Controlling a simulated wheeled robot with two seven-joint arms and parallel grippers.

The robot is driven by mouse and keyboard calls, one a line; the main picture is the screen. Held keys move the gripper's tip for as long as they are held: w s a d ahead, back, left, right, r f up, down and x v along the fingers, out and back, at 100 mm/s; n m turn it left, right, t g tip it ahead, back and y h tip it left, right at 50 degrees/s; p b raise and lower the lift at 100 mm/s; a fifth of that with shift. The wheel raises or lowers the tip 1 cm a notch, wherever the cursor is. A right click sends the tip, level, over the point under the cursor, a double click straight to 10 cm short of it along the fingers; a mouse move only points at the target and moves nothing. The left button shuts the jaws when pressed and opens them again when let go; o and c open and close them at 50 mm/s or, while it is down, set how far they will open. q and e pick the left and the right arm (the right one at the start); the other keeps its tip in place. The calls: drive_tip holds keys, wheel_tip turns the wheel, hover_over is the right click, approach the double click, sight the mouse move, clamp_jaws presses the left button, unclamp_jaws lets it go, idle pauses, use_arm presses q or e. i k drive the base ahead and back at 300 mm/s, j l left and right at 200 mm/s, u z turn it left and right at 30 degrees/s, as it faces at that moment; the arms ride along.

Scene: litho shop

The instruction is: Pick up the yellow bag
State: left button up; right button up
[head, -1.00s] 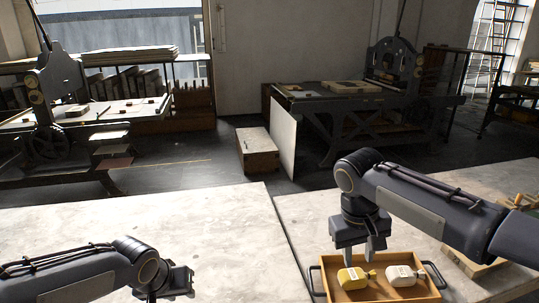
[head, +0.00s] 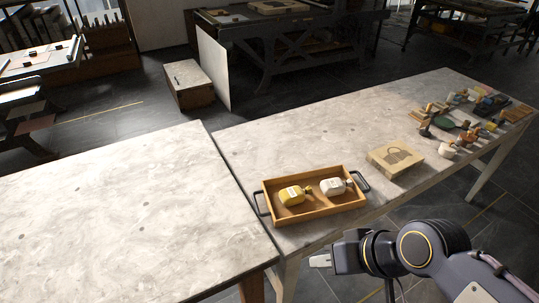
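The yellow bag (head: 294,195) lies on its side in a shallow wooden tray (head: 318,211) with dark handles. A white bag (head: 336,187) lies beside it in the tray, to its right. My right gripper (head: 320,261) is below the tray in the picture, pointing left, near the front edge of the table and apart from both bags. Nothing shows in its fingers, but I see them from the side and cannot tell the gap between them. My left gripper is out of view.
A marble-topped table (head: 300,140) carries the tray, a block with a printed picture (head: 395,158) and several small tools and bottles at its far right end. Another table (head: 110,215) on the left is bare. A wooden box (head: 189,85) stands on the floor behind.

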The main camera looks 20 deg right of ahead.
sight(291, 197)
drive_tip(key=z, duration=1.2)
